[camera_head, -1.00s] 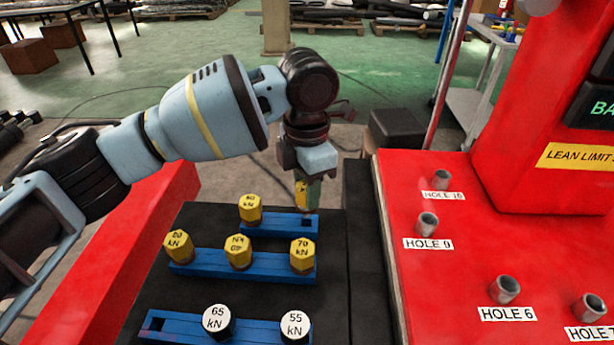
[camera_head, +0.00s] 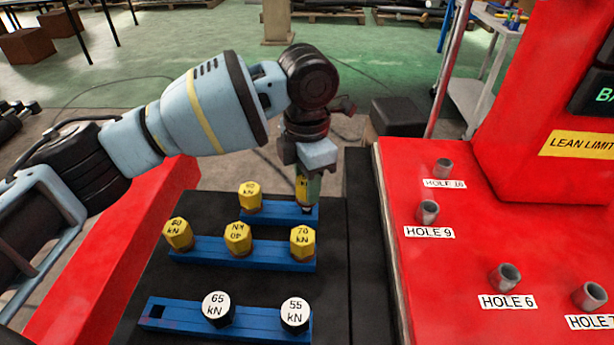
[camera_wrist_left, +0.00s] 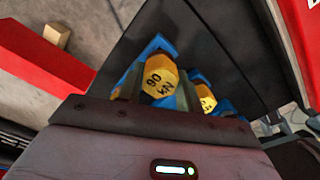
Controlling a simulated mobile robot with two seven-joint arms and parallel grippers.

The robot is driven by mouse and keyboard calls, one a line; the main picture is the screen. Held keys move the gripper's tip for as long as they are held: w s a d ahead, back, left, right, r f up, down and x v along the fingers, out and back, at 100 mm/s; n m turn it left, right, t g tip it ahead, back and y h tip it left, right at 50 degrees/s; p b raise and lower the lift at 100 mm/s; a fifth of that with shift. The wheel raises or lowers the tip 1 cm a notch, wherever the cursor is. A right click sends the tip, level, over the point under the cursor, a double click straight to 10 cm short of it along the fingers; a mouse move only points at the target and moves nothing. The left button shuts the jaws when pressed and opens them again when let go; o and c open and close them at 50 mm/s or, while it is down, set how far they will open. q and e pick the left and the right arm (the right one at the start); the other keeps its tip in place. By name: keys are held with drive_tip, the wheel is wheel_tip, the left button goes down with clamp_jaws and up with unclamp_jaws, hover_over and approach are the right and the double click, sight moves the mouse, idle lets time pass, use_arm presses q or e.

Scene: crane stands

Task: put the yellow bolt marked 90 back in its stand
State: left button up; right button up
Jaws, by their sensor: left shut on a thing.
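My left gripper (camera_head: 307,182) is shut on a yellow bolt (camera_head: 302,188), whose marking reads as 90 kN on the bolt head in the left wrist view (camera_wrist_left: 158,80). The bolt is upright, with a finger on each side. Its lower end is at the right end of the rear blue stand (camera_head: 279,213), where the hole is. I cannot tell how deep the bolt sits in the hole. Another yellow bolt (camera_head: 250,194) stands at the left end of this stand. My right gripper is not in view.
The middle blue stand (camera_head: 208,249) holds yellow bolts, one marked 70 (camera_head: 302,242). The front blue stand (camera_head: 255,322) holds white bolts marked 65 (camera_head: 217,308) and 55 (camera_head: 295,314), with an empty hole at its left. A red panel (camera_head: 450,260) with labelled holes is at the right.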

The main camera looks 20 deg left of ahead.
use_arm(q)
drive_tip(key=shift+f+b, duration=0.45)
drive_tip(key=shift+f, duration=0.9)
drive_tip(key=o, duration=1.1)
drive_tip(key=shift+r, duration=0.1)
drive_tip(key=shift+r+p, duration=0.8)
drive_tip(key=shift+r, duration=1.7)
drive_tip(key=shift+r, duration=3.95)
